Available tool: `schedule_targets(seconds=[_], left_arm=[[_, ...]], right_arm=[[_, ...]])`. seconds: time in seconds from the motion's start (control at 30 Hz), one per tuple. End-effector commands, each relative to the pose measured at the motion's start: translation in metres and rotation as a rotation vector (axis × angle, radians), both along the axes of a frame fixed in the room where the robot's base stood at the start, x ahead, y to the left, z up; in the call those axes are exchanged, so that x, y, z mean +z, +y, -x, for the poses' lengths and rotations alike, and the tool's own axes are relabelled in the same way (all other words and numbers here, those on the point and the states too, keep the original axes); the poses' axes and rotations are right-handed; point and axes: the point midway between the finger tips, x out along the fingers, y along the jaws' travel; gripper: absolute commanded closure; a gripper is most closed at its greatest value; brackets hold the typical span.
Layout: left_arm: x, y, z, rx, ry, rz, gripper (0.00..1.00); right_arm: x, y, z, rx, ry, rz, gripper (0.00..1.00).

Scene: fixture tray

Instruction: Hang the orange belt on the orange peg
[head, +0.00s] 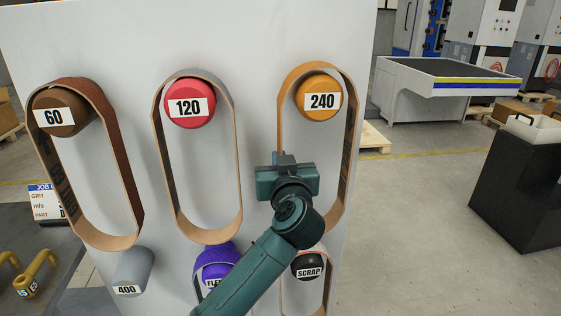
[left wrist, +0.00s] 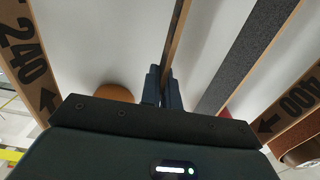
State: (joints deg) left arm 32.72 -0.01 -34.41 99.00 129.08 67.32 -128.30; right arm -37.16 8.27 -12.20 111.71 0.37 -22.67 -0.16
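The orange belt (head: 349,160) is a long loop that passes around the orange peg (head: 318,98), labelled 240, at the upper right of the panel. I cannot tell whether the belt's top rests on the peg. My left gripper (head: 283,160) is at the belt's left strand, below the peg, and hides part of that strand. In the left wrist view its fingers (left wrist: 165,78) are close together on either side of the thin belt edge (left wrist: 178,30). The orange peg (left wrist: 115,93) shows there beside the fingers, and the far strand (left wrist: 27,60) is printed 240. My right gripper is not in view.
A red peg (head: 190,103) labelled 120 and a brown peg (head: 60,112) labelled 60 each carry a belt. Below are a grey 400 peg (head: 132,270), a purple peg (head: 216,262) and a black SCRAP peg (head: 308,265). Open floor lies right of the panel.

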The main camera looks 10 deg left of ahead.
Motion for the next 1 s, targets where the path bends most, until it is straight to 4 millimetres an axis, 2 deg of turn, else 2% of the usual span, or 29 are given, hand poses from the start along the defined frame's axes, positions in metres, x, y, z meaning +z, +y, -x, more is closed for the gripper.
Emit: schedule_targets(seconds=[0.4,1.0], left_arm=[[0.001,0.005,-0.015,0.000,-0.002,0.000,1.00],[-0.001,0.005,-0.015,-0.001,-0.001,0.001,1.00]], right_arm=[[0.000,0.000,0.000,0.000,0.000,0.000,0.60],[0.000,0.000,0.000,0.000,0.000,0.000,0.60]])
